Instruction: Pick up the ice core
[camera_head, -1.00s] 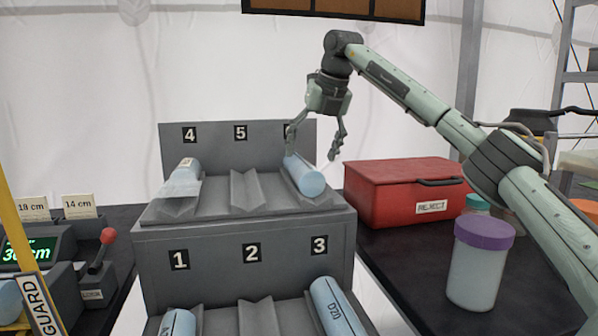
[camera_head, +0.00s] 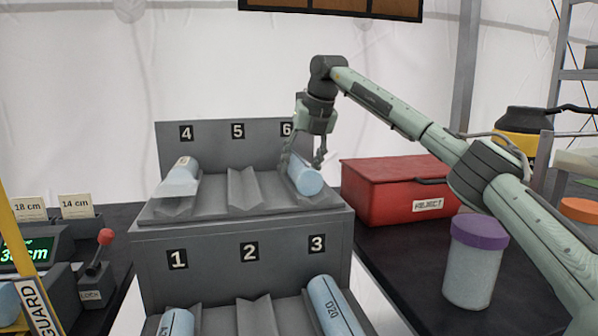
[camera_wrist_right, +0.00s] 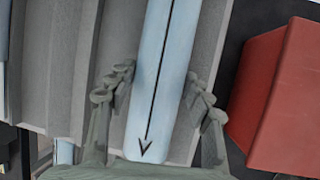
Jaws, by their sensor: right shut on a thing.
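A pale blue ice core (camera_head: 305,180) lies in the slot at sign 6, on the right of the rack's (camera_head: 245,215) upper tier. In the right wrist view the core (camera_wrist_right: 163,90) shows a dark line ending in an arrowhead. My right gripper (camera_head: 303,162) is down at this core, shut on it with a finger on each side; its fingers (camera_wrist_right: 158,88) straddle the core in the wrist view. Other cores lie at sign 4 (camera_head: 181,178), below sign 1 (camera_head: 177,322) and below sign 3 (camera_head: 335,308). My left gripper is not in view.
A red reject box (camera_head: 395,185) stands right of the rack. A purple-lidded jar (camera_head: 470,270) stands in front of it, near my right arm. A lever device (camera_head: 95,270) is at left. Slot 5 (camera_head: 245,190) is empty.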

